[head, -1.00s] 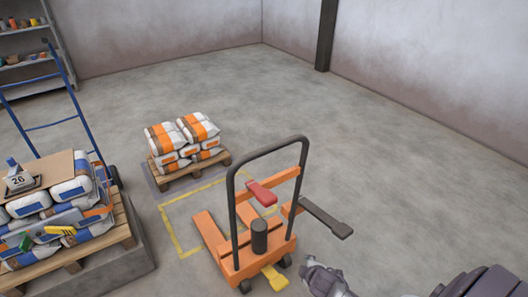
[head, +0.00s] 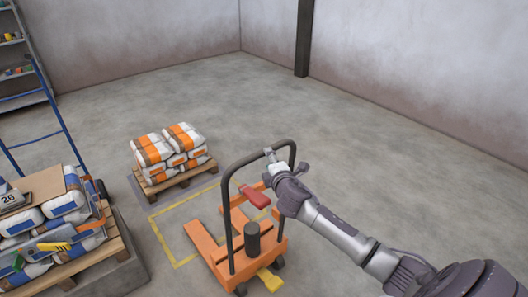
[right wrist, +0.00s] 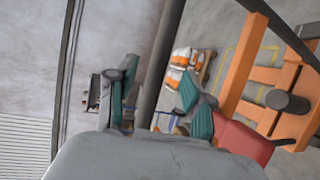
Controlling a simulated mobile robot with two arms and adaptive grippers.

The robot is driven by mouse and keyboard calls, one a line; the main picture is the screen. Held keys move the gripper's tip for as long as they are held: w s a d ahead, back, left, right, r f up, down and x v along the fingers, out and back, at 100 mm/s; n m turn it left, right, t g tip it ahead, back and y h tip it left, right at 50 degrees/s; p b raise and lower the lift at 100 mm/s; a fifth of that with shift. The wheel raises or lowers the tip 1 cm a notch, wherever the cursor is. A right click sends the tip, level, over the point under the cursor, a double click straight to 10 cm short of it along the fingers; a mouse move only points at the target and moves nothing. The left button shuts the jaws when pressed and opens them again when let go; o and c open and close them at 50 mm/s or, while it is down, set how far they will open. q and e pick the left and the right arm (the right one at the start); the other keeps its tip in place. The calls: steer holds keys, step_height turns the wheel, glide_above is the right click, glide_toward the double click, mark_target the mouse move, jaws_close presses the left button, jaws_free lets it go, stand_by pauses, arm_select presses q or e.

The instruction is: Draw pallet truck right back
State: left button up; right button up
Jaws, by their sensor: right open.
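The orange pallet truck (head: 225,250) stands on the floor with its forks over a yellow floor outline. Its dark hoop handle (head: 228,210) stands upright, with a red lever (head: 254,197) inside it and a yellow pedal (head: 269,280) low in front. My right gripper (head: 270,154) is at the top bar of the hoop. In the right wrist view its fingers (right wrist: 158,78) are open, one on each side of the dark handle bar (right wrist: 164,55); I cannot tell whether they touch it. My left gripper is not in view.
A pallet (head: 180,180) of orange and white sacks stands behind the yellow outline (head: 157,238). A loaded pallet (head: 118,248) on a grey platform and a blue hand truck (head: 41,85) stand at left. Floor to the right and behind is clear.

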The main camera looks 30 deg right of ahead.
steer(key=x, duration=0.6)
steer(key=shift+w+d+f, duration=0.1)
steer(key=shift+w+f, duration=0.05)
steer(key=shift+w, duration=0.25)
jaws_close()
